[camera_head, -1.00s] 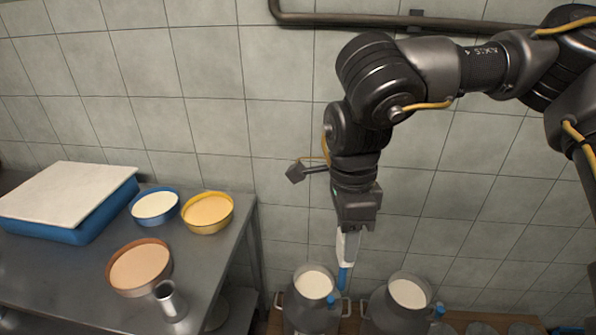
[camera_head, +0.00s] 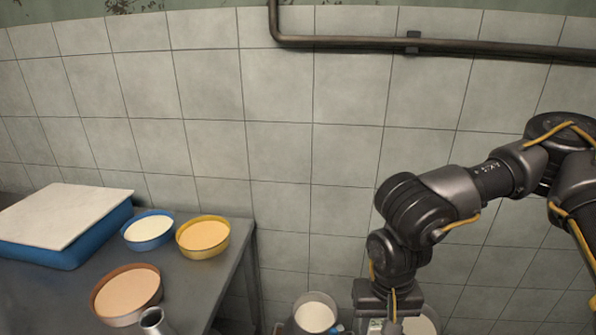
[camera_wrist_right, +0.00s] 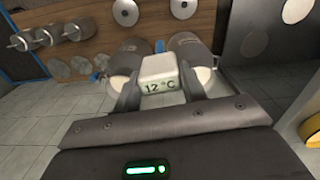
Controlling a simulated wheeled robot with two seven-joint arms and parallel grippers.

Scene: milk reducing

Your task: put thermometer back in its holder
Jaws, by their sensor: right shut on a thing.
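The thermometer (camera_wrist_right: 158,75) is a white block reading "12 °C" in the right wrist view. My right gripper (camera_wrist_right: 160,88) is shut on it, with one finger on each side. In the head view only a small pale part of the thermometer (camera_head: 375,326) shows under my right gripper (camera_head: 386,312), at the bottom edge. There the gripper is in front of the right milk can (camera_head: 420,325) and partly covers it. A small metal cup (camera_head: 152,320) stands on the table at the left; I cannot tell whether it is the holder. My left gripper is not in view.
Another milk can (camera_head: 315,316) stands left of my right gripper. A pipe (camera_head: 350,43) runs along the tiled wall.

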